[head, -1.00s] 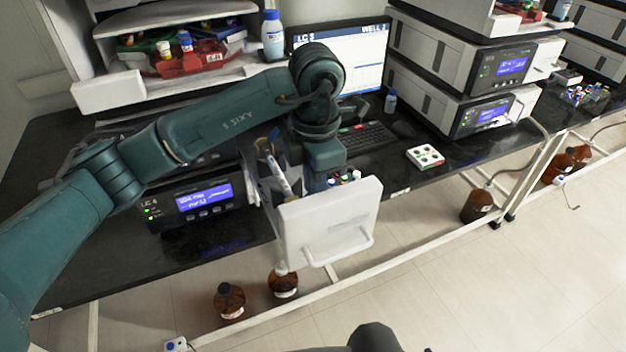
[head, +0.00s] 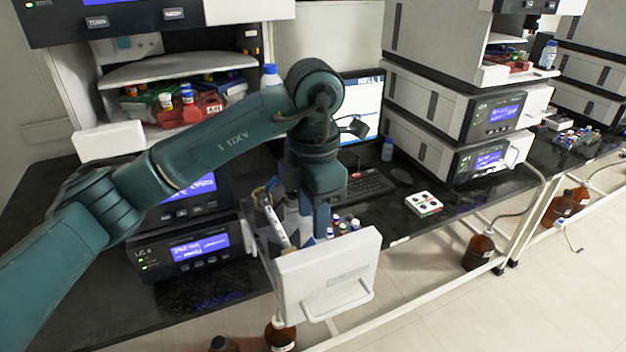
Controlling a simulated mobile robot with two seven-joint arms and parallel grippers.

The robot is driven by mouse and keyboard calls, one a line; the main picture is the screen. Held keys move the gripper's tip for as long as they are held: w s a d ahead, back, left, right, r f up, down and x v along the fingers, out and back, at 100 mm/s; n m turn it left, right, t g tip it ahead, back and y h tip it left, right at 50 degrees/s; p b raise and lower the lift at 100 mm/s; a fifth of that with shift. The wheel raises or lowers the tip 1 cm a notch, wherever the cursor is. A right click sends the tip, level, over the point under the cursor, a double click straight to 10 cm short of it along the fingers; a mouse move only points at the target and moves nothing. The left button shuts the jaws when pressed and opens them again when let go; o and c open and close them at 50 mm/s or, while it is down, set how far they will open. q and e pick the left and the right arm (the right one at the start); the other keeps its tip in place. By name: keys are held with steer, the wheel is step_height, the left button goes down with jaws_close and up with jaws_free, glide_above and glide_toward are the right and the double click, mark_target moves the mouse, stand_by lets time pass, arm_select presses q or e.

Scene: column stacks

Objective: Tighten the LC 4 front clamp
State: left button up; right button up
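The LC 4 module (head: 190,252), with a lit blue display, stands on the black bench at the left. Beside it an open drawer (head: 325,278) with a white front and handle sticks out over the bench edge. A white tube-like column (head: 274,222) leans in the drawer's left part. I cannot make out the front clamp; my arm and the drawer front may hide it. My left gripper (head: 312,228) points down over the drawer, between the column and several small vials (head: 344,226). Whether its fingers are apart or closed is unclear. My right gripper is not in view.
A keyboard (head: 366,188), a monitor (head: 366,105) and a small white tray (head: 423,204) are to the right. A shelf above LC 4 holds coloured bottles and red trays (head: 190,108). Brown bottles (head: 280,337) stand on the floor below the drawer.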

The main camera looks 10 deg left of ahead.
mark_target(313, 240)
arm_select(q)
step_height(313, 240, up, 8)
steer(key=shift+r, duration=0.15)
steer(key=shift+d, duration=0.1)
